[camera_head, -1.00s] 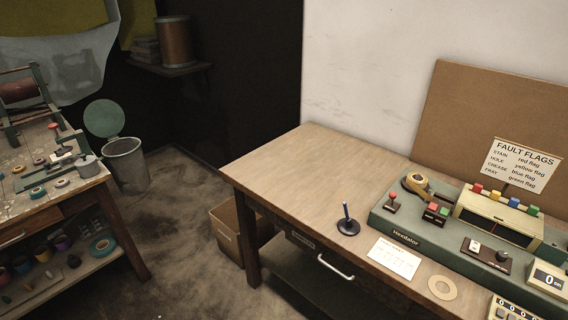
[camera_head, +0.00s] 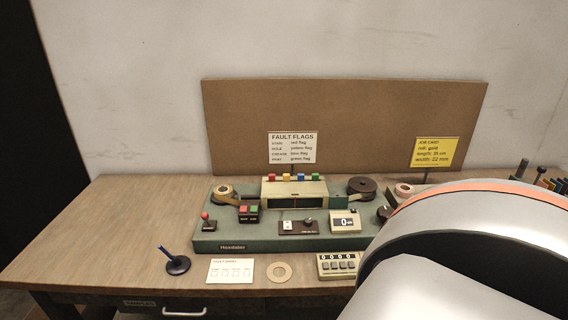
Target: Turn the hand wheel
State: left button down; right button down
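The green winding machine (camera_head: 290,243) stands on the wooden table. A gold tape roll (camera_head: 223,192) sits at its left end and a dark reel (camera_head: 361,186) at its right. A small dark round knob (camera_head: 384,213) is at the right end, beside my arm. I cannot tell whether this knob is the hand wheel. The machine's far right end is hidden behind a large pale arm link of mine with an orange band. Neither gripper is in view.
A fault flags sign (camera_head: 293,145) and a yellow job card (camera_head: 435,152) stand behind the machine. A dark stand with a blue pin (camera_head: 177,264), a white card (camera_head: 230,270), a tan ring (camera_head: 279,272) and a counter box (camera_head: 338,266) lie in front. The table's left is clear.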

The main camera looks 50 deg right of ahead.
aim_at(383, 212)
jog(key=z, duration=0.4)
jog(key=l+z, duration=0.1)
jog(key=z, duration=0.7)
jog(key=i+z, duration=0.1)
jog(key=z, duration=0.3)
